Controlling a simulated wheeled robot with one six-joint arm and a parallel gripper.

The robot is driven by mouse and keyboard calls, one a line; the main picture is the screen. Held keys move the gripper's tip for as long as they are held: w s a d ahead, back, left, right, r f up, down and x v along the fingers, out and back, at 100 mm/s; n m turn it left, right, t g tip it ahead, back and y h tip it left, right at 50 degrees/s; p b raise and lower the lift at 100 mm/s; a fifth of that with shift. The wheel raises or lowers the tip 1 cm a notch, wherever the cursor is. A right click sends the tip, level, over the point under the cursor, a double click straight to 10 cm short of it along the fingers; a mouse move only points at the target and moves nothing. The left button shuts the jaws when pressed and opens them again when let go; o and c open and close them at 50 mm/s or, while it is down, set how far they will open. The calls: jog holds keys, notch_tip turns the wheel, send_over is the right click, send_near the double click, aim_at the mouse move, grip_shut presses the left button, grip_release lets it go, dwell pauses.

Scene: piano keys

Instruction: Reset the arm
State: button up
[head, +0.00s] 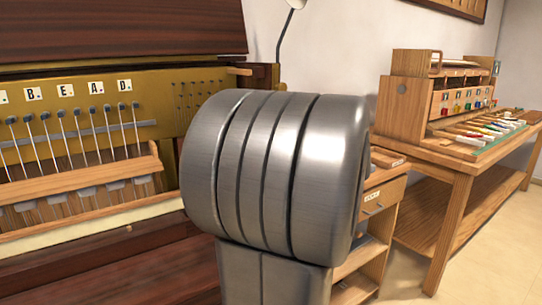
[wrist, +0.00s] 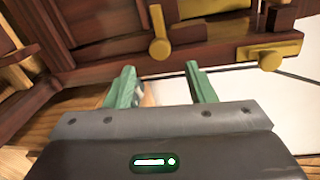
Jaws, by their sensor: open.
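My gripper (wrist: 163,88) shows in the wrist view with its two green fingers apart and nothing between them. Past the fingertips are dark wooden parts (wrist: 100,25) with brass knobs (wrist: 160,48). I cannot tell whether the fingers touch anything. In the head view a large grey metal part of my arm fills the middle, and my gripper is not visible there. The piano (head: 120,35) stands at the left with its front open, showing a row of hammers and letter tiles (head: 66,90) reading B, E, A, D.
A wooden table (head: 450,160) at the right holds a wooden cabinet (head: 408,100) and a row of coloured pieces (head: 490,130). A small drawer unit (head: 380,205) stands between piano and table, partly hidden by my arm. Open floor (head: 480,260) shows at the lower right.

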jog(key=f+v, duration=0.1)
jog(key=v, duration=0.6)
jog(key=w+a+m+y+p, duration=0.2)
jog(key=w+a+m+p, duration=0.5)
jog(key=w+m+p, duration=0.4)
jog(key=shift+w+a+f+m+y+p, duration=0.4)
jog(key=shift+m+p, duration=2.4)
jog(key=shift+p, duration=1.65)
jog(key=shift+d+f, duration=0.15)
